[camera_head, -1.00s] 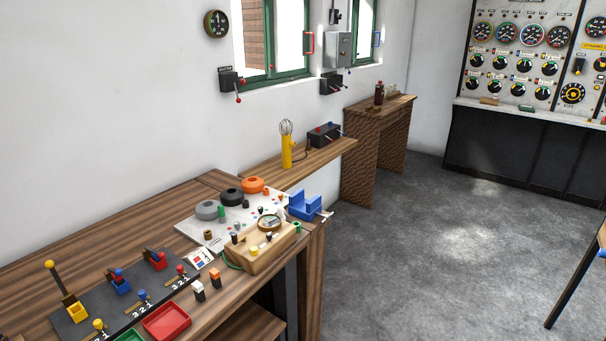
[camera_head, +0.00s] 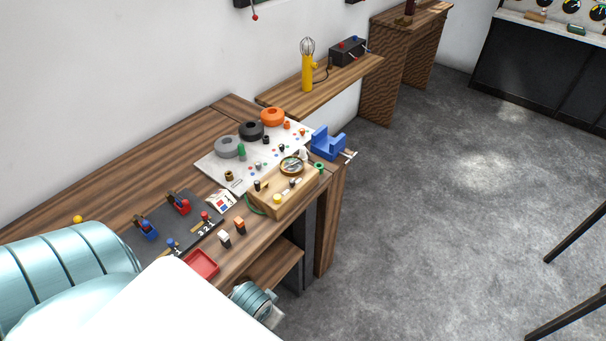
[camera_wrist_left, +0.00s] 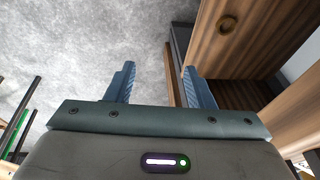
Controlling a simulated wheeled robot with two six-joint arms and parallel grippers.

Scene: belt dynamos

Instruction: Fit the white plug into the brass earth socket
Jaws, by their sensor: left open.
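A small white-topped plug (camera_head: 224,238) stands on the bench near its front edge, beside an orange-topped one. A small brass-coloured cylinder with a dark opening (camera_head: 229,176) is on the left part of the pale board; it looks like the brass earth socket, but it is too small to be sure. My left gripper (camera_wrist_left: 159,70) is open and empty in the left wrist view, over grey floor beside wooden furniture. Neither plug nor socket shows there. In the head view my arm covers the lower left, and no fingertips are visible. My right gripper is not in view.
The pale board (camera_head: 207,166) carries grey, black and orange round parts. A wooden box (camera_head: 268,206) with a magnifier and a blue cradle (camera_head: 327,143) stand close by. A red tray (camera_head: 202,264) and a dark lever panel (camera_head: 150,213) lie left.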

